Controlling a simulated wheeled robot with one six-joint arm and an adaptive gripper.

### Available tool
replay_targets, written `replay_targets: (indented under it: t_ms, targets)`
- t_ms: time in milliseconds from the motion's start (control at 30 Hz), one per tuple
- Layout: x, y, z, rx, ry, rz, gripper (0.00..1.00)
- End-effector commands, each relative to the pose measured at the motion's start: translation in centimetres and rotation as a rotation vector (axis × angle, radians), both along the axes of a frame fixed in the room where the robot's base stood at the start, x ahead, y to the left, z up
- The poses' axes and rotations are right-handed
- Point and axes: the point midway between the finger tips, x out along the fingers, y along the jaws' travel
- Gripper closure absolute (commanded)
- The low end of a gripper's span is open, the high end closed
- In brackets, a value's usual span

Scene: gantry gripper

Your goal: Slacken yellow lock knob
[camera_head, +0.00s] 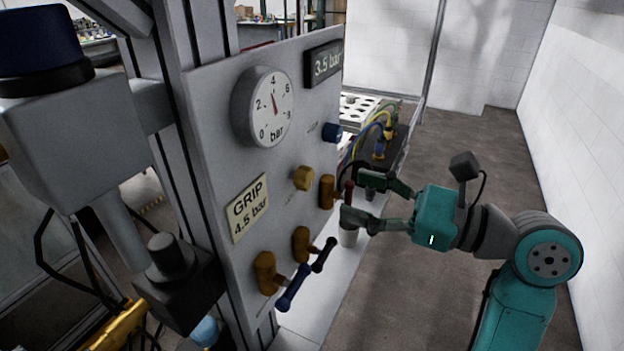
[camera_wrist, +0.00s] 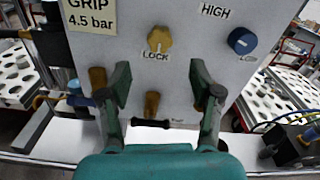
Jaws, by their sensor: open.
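The yellow lock knob (camera_head: 303,178) sticks out of the grey panel (camera_head: 225,135). In the wrist view the knob (camera_wrist: 159,39) shows above a "LOCK" label, with a pale line on its face. My gripper (camera_head: 355,196) is open and empty, to the right of the knob and a little lower in the head view. In the wrist view my gripper's (camera_wrist: 160,76) fingers stand apart, one on each side of the picture's middle. The knob lies beyond and above their tips, roughly centred between them. Nothing hides it, and no finger touches it.
A blue knob (camera_wrist: 242,40) sits right of the lock knob. Below are brass valves (camera_head: 266,272) with projecting handles, one blue (camera_head: 292,288), one black (camera_head: 324,255); a red handle (camera_head: 349,193) is close to my fingers. A gauge (camera_head: 270,107) and "3.5 bar" display (camera_head: 323,63) are higher up.

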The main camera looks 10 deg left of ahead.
Motion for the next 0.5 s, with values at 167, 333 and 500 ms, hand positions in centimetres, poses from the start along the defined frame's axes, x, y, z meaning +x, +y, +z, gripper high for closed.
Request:
replay_targets:
  t_ms: [167, 333, 500]
  targets:
    - [1.0, 3.2, 0.0, 0.000, 0.000, 0.004, 0.36]
    - [2.0, 5.8, 0.0, 0.000, -0.001, 0.002, 0.36]
    - [2.6, 7.4, 0.0, 0.000, -0.001, 0.001, 0.36]
